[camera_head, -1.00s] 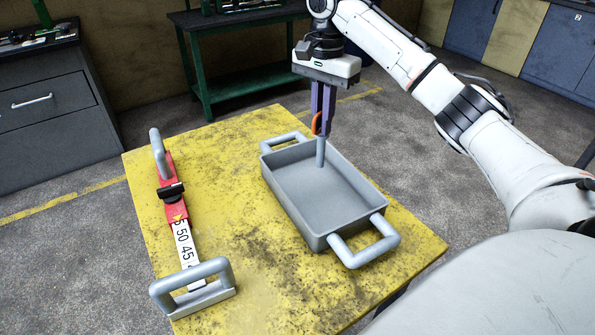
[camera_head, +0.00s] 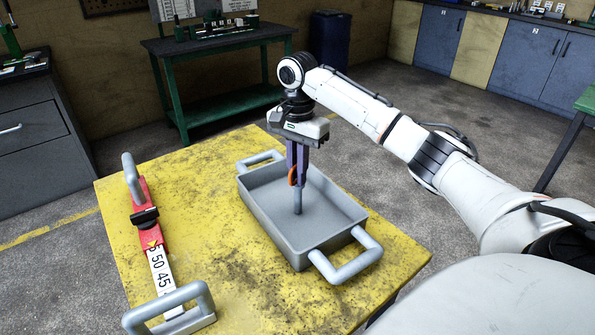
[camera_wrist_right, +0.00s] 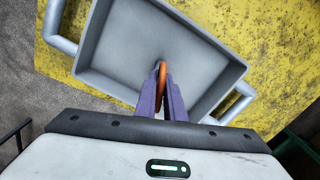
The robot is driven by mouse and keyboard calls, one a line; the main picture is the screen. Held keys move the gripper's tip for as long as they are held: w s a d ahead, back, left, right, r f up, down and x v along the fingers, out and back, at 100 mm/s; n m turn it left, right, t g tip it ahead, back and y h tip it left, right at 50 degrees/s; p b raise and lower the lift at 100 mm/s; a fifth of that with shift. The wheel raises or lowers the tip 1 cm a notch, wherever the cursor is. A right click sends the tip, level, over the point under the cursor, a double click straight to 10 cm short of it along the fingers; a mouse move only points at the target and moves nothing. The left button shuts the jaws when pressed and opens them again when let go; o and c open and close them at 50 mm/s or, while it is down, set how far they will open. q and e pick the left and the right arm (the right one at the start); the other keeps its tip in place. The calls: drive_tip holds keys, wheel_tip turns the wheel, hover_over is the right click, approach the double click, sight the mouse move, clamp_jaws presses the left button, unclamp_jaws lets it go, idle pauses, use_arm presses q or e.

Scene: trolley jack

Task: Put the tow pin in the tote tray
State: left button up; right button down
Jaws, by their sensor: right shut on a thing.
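The tow pin (camera_head: 297,201) is a grey rod with an orange ring at its top. My right gripper (camera_head: 297,178) is shut on it at the ring end, and the pin hangs upright inside the grey tote tray (camera_head: 337,213). I cannot tell whether its lower tip touches the tray floor. In the right wrist view, the orange ring (camera_wrist_right: 161,80) shows between the purple fingers (camera_wrist_right: 162,98), over the tray floor; the rod is mostly hidden. The tray is otherwise empty. My left gripper is not in view.
The tray stands on a worn yellow table (camera_head: 225,270), with a handle at each end. A red and white gauge bar (camera_head: 146,230) with grey handles lies to the left. A green bench (camera_head: 215,115) and drawers stand behind.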

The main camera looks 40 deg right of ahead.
drive_tip(key=c, duration=1.8)
unclamp_jaws()
drive_tip(key=shift+f, duration=0.1)
drive_tip(key=shift+c, duration=0.2)
drive_tip(key=shift+r, duration=0.2)
wheel_tip(320, 180, up, 6)
drive_tip(key=shift+r, duration=0.25)
wheel_tip(320, 180, up, 5)
drive_tip(key=p, duration=0.3)
drive_tip(key=shift+r, duration=0.2)
